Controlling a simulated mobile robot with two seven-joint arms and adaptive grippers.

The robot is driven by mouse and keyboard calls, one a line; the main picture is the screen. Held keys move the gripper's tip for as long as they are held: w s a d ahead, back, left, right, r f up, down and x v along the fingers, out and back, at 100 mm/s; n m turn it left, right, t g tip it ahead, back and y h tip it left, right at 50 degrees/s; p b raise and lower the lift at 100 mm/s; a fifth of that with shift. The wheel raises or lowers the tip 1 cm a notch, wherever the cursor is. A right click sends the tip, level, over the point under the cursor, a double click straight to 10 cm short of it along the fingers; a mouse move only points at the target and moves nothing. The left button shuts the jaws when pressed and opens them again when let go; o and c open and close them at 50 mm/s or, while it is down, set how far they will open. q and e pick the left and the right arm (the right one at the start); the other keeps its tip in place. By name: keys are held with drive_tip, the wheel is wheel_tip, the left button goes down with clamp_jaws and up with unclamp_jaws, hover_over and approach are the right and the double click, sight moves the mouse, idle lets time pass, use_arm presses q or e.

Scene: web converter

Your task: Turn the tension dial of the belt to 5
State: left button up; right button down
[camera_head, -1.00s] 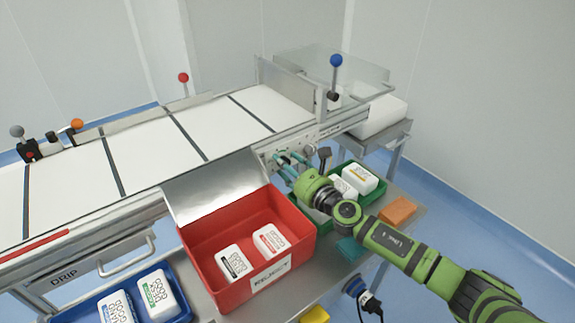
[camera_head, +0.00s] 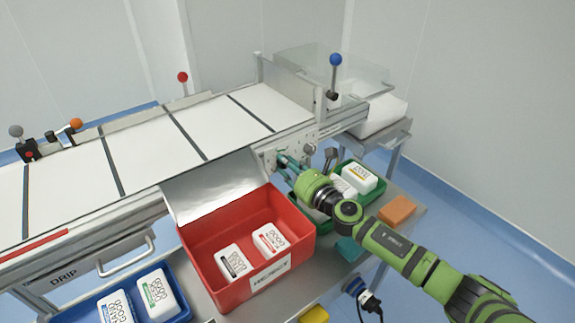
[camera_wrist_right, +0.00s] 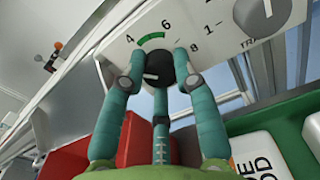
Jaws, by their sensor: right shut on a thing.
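The tension dial is a small black knob (camera_wrist_right: 158,70) on the white panel at the belt's side. In the right wrist view, the numbers 4, 6 and 8 show around it, with a green arc (camera_wrist_right: 151,37) between 4 and 6. A pale pointer mark shows on the knob, partly hidden, and I cannot read its exact setting. My right gripper (camera_wrist_right: 160,62) is shut on the knob, with its teal fingers on both sides. In the head view, my right gripper (camera_head: 281,160) reaches the panel below the white belt (camera_head: 150,139) and hides the dial. My left gripper is out of view.
A larger grey knob (camera_wrist_right: 262,12) sits right of the dial. A red reject box (camera_head: 208,283) with an open lid stands left of my right arm. A green tray (camera_head: 376,188) with packs is close by on the right.

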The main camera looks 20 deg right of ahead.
use_arm(q)
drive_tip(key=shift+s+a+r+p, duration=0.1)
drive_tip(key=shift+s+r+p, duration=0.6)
drive_tip(key=shift+p, duration=0.05)
use_arm(e)
drive_tip(key=m, duration=0.7)
drive_tip(key=r+m, duration=0.1)
drive_tip(key=m, duration=0.2)
drive_tip(key=shift+w+d+m, duration=0.2)
drive_tip(key=shift+m, duration=0.2)
drive_tip(key=shift+f, duration=0.1)
drive_tip(key=c, duration=0.9)
unclamp_jaws()
drive_tip(key=shift+c, duration=0.2)
drive_tip(key=shift+f, duration=0.2)
drive_tip(key=shift+s, duration=0.1)
